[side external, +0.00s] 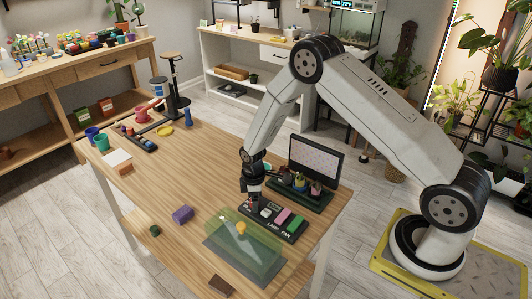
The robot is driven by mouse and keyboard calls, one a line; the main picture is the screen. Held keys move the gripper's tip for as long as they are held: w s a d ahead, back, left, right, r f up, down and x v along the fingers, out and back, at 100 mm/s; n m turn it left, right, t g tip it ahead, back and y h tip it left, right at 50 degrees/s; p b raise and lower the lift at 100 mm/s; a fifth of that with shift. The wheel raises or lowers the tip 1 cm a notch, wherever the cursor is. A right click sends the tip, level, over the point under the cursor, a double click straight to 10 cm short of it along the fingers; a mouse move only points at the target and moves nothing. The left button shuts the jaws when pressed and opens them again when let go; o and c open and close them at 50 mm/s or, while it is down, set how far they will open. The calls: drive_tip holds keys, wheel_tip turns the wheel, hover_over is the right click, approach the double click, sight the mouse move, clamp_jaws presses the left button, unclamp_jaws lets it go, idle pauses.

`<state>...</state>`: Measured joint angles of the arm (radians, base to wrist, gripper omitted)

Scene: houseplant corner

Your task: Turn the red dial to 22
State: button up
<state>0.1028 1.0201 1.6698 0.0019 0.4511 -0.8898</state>
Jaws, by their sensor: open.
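A dark control panel (272,233) with the printed words LAMP and FAN lies on the wooden table. It carries a pale part, a pink block (283,216) and a green block (295,224). My gripper (252,204) points down at the left end of this panel, with its fingertips low over it. It is open. A little red shows by the fingertips, but the red dial itself is mostly hidden behind them and I cannot read its setting. I cannot tell whether the fingers are around the dial or touching it.
A dark-framed board (316,157) stands behind the panel, with a tray of small pots (300,186) before it. A translucent green box (243,245) with a yellow knob is in front. The table's middle left is fairly clear.

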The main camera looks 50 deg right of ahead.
drive_tip(key=shift+c, duration=0.2)
clamp_jaws()
